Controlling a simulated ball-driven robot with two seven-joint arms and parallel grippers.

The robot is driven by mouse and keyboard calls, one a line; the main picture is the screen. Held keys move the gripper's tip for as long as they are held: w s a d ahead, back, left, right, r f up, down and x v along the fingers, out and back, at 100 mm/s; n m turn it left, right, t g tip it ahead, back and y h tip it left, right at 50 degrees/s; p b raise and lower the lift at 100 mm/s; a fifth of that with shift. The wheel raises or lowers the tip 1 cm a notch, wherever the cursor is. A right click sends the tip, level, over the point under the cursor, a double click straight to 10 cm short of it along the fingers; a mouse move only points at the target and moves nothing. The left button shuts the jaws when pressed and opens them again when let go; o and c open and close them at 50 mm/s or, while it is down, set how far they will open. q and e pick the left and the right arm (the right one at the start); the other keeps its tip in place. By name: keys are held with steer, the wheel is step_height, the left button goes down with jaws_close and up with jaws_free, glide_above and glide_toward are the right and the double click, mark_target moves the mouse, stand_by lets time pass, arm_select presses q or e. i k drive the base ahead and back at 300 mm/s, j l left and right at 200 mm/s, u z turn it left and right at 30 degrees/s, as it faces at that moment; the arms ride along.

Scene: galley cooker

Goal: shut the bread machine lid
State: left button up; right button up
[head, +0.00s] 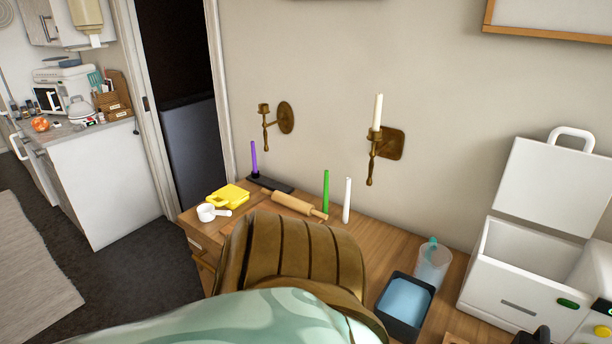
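The white bread machine (515,287) stands at the right on the wooden sideboard, partly cut off by the picture edge. Its white lid (552,188) is open, raised up and back near the wall, with a loop handle (572,134) on its top edge. The open top shows an empty-looking pale interior. Neither of my grippers can be made out in the head view, and nothing recognisable touches the lid.
A blue-filled dark tub (404,305) and a clear jug (432,264) stand left of the machine. An unclear dark shape (534,337) lies at the bottom edge before it. A brown chair back (292,255) with green cloth (255,322) blocks the middle foreground.

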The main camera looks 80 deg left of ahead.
mark_target(569, 190)
steer(key=u, duration=1.35)
